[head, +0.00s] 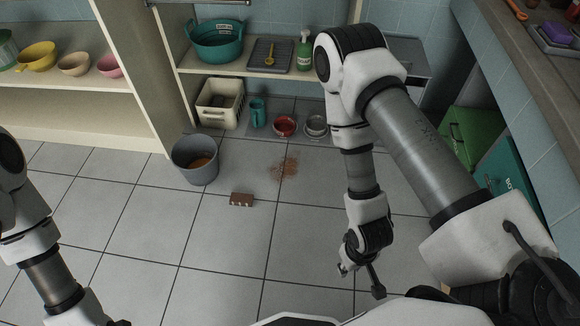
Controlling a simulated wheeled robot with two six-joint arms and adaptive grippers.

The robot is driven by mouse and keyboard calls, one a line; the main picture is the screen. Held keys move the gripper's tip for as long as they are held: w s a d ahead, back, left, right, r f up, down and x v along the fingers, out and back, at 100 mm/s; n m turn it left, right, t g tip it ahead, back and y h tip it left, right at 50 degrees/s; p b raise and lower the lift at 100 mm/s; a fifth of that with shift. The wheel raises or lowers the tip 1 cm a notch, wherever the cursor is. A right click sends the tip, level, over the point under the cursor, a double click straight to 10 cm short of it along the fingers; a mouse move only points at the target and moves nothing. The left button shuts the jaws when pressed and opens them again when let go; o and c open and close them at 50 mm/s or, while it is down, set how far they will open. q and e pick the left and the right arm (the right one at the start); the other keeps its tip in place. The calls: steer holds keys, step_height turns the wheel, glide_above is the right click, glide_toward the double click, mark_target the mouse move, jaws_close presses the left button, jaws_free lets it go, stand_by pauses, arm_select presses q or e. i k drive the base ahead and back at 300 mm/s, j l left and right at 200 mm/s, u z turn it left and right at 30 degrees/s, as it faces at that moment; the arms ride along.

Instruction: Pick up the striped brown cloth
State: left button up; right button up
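A small brown block-like item with pale marks along its edge (241,199) lies on the grey floor tiles near the middle. It looks like the folded striped brown cloth, but it is small and its stripes are hard to make out. My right gripper (361,281) hangs to the right of it and nearer to me, apart from it. Its fingers are spread and nothing shows between them. My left arm comes in at the lower left, and its gripper is cut off by the bottom edge.
A grey bucket (196,172) with something brown inside stands behind and left of the cloth. A brown stain (284,169) marks the floor behind it. Shelves with bowls (73,64) and a teal basin (215,40) line the back. Floor around the cloth is clear.

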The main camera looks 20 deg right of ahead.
mark_target(236, 199)
steer(key=i+j+z, duration=0.25)
steer(key=i+j, duration=0.3)
steer(key=i+j+z, duration=0.2)
steer(key=i+j, duration=0.3)
steer(key=j, duration=0.2)
